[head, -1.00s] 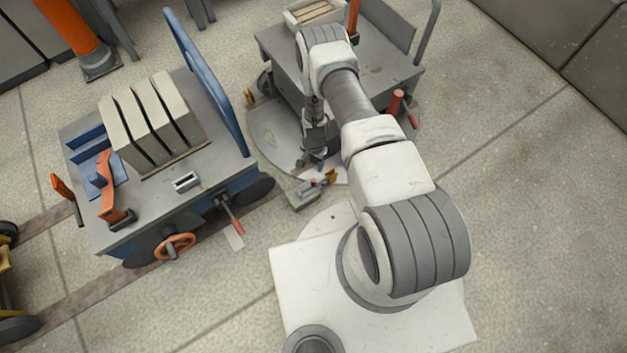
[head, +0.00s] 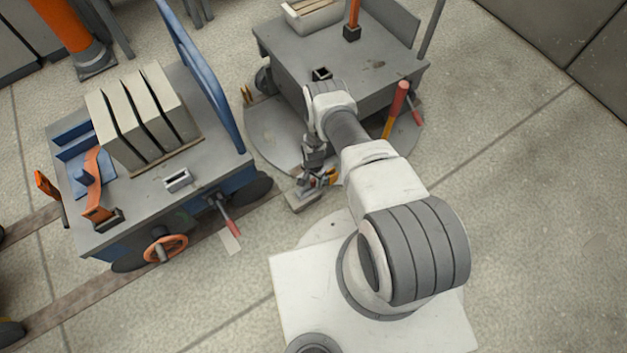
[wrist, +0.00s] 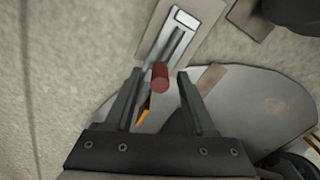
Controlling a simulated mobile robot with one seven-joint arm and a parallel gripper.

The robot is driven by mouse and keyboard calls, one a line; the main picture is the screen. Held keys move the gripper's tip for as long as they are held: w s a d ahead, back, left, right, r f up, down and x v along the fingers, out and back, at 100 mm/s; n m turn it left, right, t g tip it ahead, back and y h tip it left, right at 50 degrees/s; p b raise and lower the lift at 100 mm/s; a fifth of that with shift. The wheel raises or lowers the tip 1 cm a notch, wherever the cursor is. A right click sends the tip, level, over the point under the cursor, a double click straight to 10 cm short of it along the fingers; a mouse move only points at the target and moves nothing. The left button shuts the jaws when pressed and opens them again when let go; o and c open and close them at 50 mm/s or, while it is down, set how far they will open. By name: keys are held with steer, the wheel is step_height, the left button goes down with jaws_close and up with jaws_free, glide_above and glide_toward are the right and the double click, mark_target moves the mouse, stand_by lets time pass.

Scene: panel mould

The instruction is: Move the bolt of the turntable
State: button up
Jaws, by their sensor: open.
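The turntable (head: 263,142) is a round grey plate in the floor under the grey cart; it also shows in the wrist view (wrist: 262,100). The bolt (head: 300,203) sits at its near edge on a small grey base, partly hidden by my gripper in the head view. In the wrist view, the bolt's grey base plate and slide (wrist: 178,40) run toward the top, with a dark red round knob (wrist: 160,78) and a yellow piece below it. My gripper (wrist: 159,73) is open, its two fingers on either side of the knob, with visible gaps. Contact or depth is unclear.
A grey cart (head: 290,50) stands on the turntable, with a red and yellow handle (head: 395,110) at its near right. A blue trolley (head: 140,215) loaded with upright slabs stands left on rails. Open floor (head: 530,210) lies to the right.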

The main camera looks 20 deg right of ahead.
jaws_close()
stand_by(1.4)
